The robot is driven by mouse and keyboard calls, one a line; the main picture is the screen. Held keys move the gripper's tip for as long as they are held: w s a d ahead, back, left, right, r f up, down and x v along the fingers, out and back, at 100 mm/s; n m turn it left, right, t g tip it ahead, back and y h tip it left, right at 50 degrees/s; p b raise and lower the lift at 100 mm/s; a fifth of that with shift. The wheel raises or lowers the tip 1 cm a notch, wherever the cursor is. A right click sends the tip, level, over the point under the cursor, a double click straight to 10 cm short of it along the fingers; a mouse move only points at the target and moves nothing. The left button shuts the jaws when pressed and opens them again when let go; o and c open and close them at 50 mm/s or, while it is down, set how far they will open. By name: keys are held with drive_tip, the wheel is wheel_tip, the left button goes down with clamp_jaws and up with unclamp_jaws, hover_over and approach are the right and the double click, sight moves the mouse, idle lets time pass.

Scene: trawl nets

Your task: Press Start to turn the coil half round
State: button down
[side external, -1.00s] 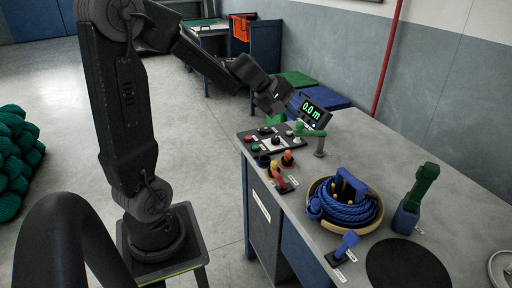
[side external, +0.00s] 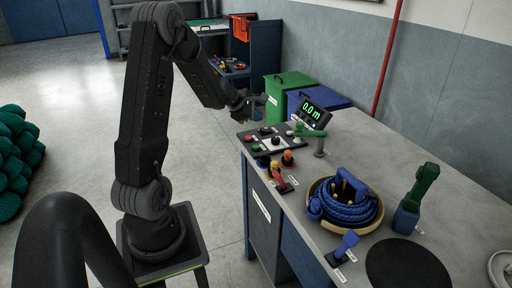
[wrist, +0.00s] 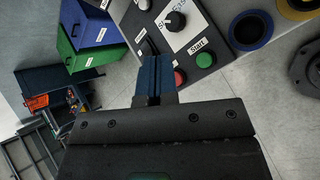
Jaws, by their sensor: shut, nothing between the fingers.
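The green Start button (wrist: 204,60) sits on the dark control panel (wrist: 221,62) with its "Start" label beside it, next to a red button (wrist: 179,77). The blue rope coil (side external: 345,212) lies in a round tan tray (side external: 378,222) on the bench. My gripper (side external: 262,99) is shut and empty, above and to the left of the panel. In the wrist view its fingers (wrist: 154,62) are left of the Start button, apart from it as far as I can see.
A display (side external: 314,109) reads 0.0 m behind the panel. Green (side external: 287,94) and blue (side external: 327,96) bins stand behind the bench.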

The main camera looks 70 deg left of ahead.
sight(256, 147)
drive_tip(key=shift+f, duration=0.1)
drive_tip(key=shift+f, duration=4.3)
drive_tip(key=shift+f, duration=0.15)
drive_tip(key=shift+f, duration=0.3)
